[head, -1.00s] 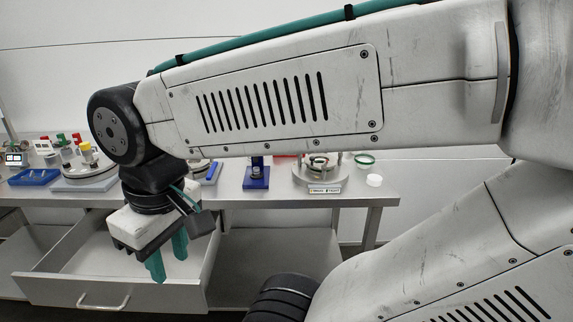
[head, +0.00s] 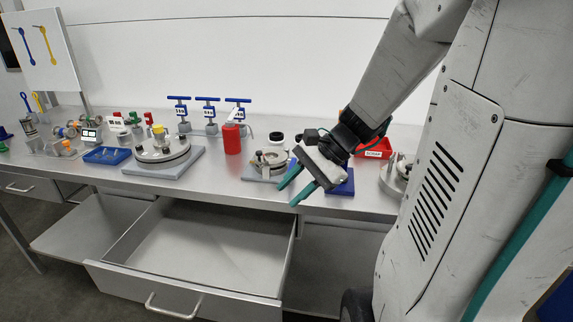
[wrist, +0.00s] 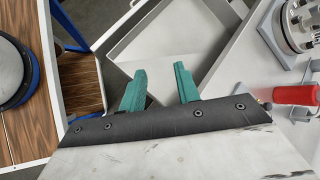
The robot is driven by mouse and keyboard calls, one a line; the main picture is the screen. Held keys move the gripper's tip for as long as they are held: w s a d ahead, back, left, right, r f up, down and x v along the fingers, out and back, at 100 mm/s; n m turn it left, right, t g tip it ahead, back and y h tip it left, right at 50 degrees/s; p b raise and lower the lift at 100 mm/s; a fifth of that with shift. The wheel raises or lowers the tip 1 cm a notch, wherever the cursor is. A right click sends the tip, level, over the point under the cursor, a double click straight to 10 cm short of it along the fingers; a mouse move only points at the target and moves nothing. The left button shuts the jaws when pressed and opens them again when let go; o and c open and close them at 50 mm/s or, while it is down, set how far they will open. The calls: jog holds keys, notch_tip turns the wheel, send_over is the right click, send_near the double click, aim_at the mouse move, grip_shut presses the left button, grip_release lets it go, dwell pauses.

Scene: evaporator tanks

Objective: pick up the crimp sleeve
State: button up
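I cannot make out a crimp sleeve in either view. My gripper (head: 288,195) is in front of the bench edge, right of the open drawer, with its teal fingers pointing down and left. The fingers also show in the wrist view (wrist: 160,68). They are spread apart with nothing between them. The open drawer (head: 195,292) looks empty, though its far inside is partly shaded. It shows beyond the fingers in the wrist view (wrist: 195,35).
The bench (head: 230,192) carries a round flanged tank (head: 162,148), a red bottle (head: 232,138), a blue tray (head: 107,155) and a red bin (head: 378,150). Several blue-handled valves stand behind. A wood-topped surface (wrist: 85,80) shows left in the wrist view.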

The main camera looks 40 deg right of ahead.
jog(key=d+f+m+t+h, duration=0.1)
jog(key=d+f+m+t, duration=0.1)
jog(key=d+m, duration=0.2)
jog(key=d+f+m+t+h, duration=0.1)
jog(key=d+f+m+t, duration=0.1)
jog(key=d+m, duration=0.3)
jog(key=d+f+m+t+h, duration=0.1)
jog(key=d+f+m+t, duration=0.1)
jog(key=d, duration=0.9)
jog(key=shift+w+d+f+m+t, duration=0.1)
jog(key=shift+w+f+m+t, duration=0.15)
jog(key=shift+m, duration=0.35)
jog(key=shift+w+m+t, duration=0.1)
jog(key=shift+m+t, duration=0.25)
jog(key=shift+m, duration=0.25)
jog(key=d+m+h, duration=0.1)
jog(key=d, duration=0.1)
jog(key=d+m+t+h, duration=0.1)
jog(key=d+m, duration=0.2)
jog(key=d, duration=0.1)
jog(key=shift+w+f+m+t+h, duration=0.1)
jog(key=shift+f+m+t+h, duration=0.25)
jog(key=shift+m+t+h, duration=0.05)
jog(key=shift+w+d+f, duration=0.15)
jog(key=shift+w, duration=0.2)
jog(key=x, duration=0.7)
jog(key=shift+d, duration=0.15)
grip_shut()
